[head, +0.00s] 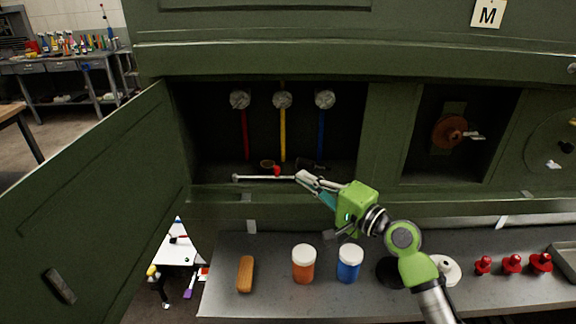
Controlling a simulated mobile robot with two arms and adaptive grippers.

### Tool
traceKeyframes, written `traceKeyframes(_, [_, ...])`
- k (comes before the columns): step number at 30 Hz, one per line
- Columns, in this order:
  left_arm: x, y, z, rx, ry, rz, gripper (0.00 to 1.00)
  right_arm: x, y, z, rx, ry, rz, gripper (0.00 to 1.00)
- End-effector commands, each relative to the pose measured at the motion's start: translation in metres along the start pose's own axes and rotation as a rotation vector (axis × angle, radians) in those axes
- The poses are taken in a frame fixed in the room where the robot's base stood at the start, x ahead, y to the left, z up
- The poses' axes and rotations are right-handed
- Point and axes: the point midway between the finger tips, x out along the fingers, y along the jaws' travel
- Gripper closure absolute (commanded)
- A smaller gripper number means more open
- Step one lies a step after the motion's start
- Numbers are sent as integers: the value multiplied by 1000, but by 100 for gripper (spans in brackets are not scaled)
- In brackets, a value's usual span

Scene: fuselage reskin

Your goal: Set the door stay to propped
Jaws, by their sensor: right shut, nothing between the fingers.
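The green access door (95,215) stands open on the left of the dark bay in the green fuselage. A thin pale rod, which looks like the door stay (255,178), lies nearly level along the bay's lower sill. A small red piece (277,171) sits just above the rod near its right end. My right gripper (300,177) is shut and empty, with its fingertips at the rod's right end. I cannot tell whether they touch it. My left gripper is not in view.
Red, yellow and blue (322,133) lines hang from round fittings inside the bay. The grey shelf (222,303) below holds a wooden block (245,274), an orange jar (303,265), a blue jar (349,265) and several red parts. A brown spool (450,130) sits in the right bay.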

Motion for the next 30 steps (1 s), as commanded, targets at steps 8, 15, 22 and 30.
traceKeyframes(8, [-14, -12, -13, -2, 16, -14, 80, 47, -2, 0, 1, 0, -1, 100])
traceKeyframes(15, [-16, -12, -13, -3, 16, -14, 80, 63, 0, 0, -1, 0, 1, 100])
traceKeyframes(22, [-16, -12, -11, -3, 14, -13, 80, 64, 0, 0, -2, 0, 1, 100])
traceKeyframes(30, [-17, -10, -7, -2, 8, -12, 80, 67, 0, 4, 0, 1, 0, 100])
